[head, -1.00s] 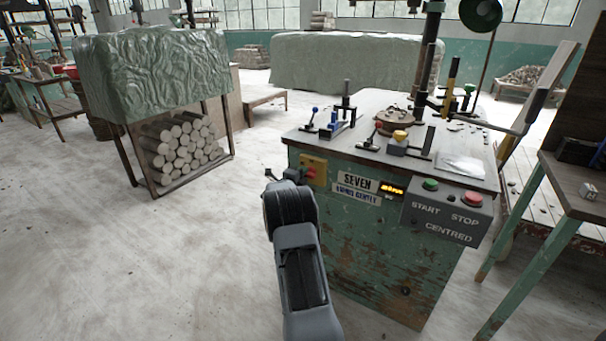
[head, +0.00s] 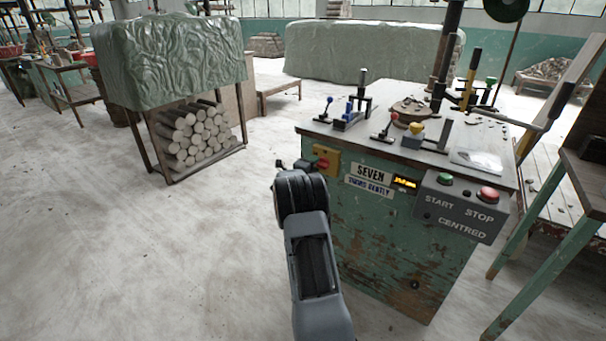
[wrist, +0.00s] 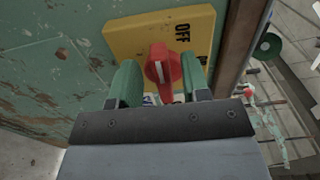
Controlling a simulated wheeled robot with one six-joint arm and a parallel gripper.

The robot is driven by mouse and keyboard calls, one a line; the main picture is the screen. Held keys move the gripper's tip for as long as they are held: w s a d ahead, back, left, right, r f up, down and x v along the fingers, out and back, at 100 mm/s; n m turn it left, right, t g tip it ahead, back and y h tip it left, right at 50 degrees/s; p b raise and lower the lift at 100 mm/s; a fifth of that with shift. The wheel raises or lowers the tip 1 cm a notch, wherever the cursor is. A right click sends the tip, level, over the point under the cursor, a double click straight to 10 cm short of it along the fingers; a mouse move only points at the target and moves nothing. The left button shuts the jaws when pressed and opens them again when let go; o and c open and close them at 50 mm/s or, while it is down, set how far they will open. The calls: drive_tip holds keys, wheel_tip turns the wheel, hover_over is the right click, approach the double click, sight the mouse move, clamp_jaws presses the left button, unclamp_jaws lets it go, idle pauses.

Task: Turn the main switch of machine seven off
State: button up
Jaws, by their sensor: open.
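Machine seven (head: 390,250) is a worn green cabinet with a "SEVEN" plate. Its main switch is a red rotary knob on a yellow plate (head: 333,153) at the upper left of the front. In the wrist view the red knob (wrist: 164,68) has a white mark and stands between my green fingers. "OFF" is printed on the yellow plate (wrist: 130,38) above and right of it; a second, partly hidden label is further right. My gripper (wrist: 161,75) is open, one finger on each side of the knob. I cannot tell whether they touch. In the head view my gripper (head: 296,164) is beside the plate.
A grey box (head: 455,221) with a green start button (head: 445,179) and red stop button (head: 488,194) is right of the switch. Levers and clamps stand on the machine's top. A covered rack of logs (head: 195,135) stands left. The floor between is clear.

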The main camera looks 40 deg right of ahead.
drive_tip(key=p+v, duration=0.2)
drive_tip(key=v, duration=1)
drive_tip(key=shift+a, duration=0.15)
drive_tip(key=w+a+r+n+t+y+p, duration=0.2)
drive_tip(key=a+r+n+t+y+p, duration=0.2)
drive_tip(key=a+r+n+y+p, duration=0.45)
drive_tip(key=w+a+r+n+t+y+p, duration=0.2)
drive_tip(key=a+r+n+t+y+p, duration=0.25)
drive_tip(key=a+r, duration=0.65)
drive_tip(key=s+a+r+n+g+y+p, duration=0.2)
drive_tip(key=s+a+r+n+y+p, duration=0.1)
drive_tip(key=s+a+r+n+p, duration=0.45)
drive_tip(key=s+a+r+n+g+p, duration=0.2)
drive_tip(key=s+n, duration=0.2)
drive_tip(key=s, duration=0.2)
drive_tip(key=s+a+r+n+g+y+p, duration=0.1)
drive_tip(key=s+a+r+n+g+p, duration=0.1)
drive_tip(key=s, duration=0.5)
drive_tip(key=s+a+r+n+g+p, duration=0.2)
drive_tip(key=s+n+g+p, duration=0.1)
drive_tip(key=s+n, duration=0.3)
drive_tip(key=shift+s+r+n+p, duration=0.2)
drive_tip(key=shift+s+n+p, duration=0.2)
drive_tip(key=shift+s, duration=0.15)
